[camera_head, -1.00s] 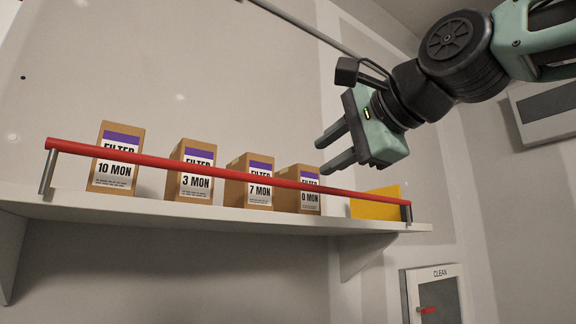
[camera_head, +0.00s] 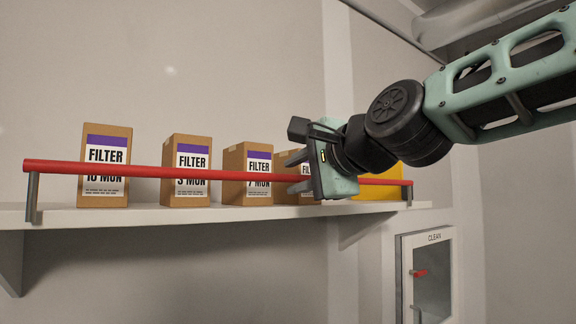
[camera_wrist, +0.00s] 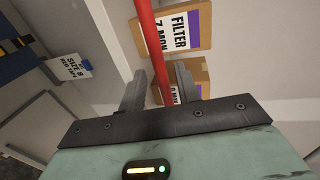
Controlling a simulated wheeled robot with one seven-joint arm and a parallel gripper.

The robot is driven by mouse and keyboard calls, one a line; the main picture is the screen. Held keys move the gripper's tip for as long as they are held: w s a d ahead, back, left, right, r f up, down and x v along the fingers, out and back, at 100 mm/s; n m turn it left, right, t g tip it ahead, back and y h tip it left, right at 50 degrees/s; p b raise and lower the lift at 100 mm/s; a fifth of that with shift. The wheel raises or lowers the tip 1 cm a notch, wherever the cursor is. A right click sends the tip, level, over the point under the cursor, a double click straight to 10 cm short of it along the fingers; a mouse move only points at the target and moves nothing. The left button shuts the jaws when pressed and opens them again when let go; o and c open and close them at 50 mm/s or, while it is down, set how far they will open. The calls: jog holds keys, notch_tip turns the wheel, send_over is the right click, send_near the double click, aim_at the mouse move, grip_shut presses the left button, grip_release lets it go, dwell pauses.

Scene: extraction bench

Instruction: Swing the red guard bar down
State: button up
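The red guard bar (camera_head: 110,169) runs along the front of the shelf, raised on a grey post at each end and crossing in front of the filter boxes. My gripper (camera_head: 290,175) is at the bar, right of its middle, pointing left. In the wrist view the red bar (camera_wrist: 147,35) passes between the two fingers of my gripper (camera_wrist: 160,80). The fingers are apart, with a visible gap on either side of the bar. My gripper hides part of the bar in the head view.
The white shelf (camera_head: 130,215) carries filter boxes marked 10 MON (camera_head: 104,140), 3 MON (camera_head: 186,150) and 7 MON (camera_head: 247,160). A fourth box (camera_head: 284,160) and a yellow block (camera_head: 386,178) are partly behind my gripper. A cabinet marked CLEAN (camera_head: 428,275) is below right.

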aim_at(290, 178)
jog(key=shift+p+x, duration=0.4)
jog(key=shift+x, duration=1.2)
grip_shut()
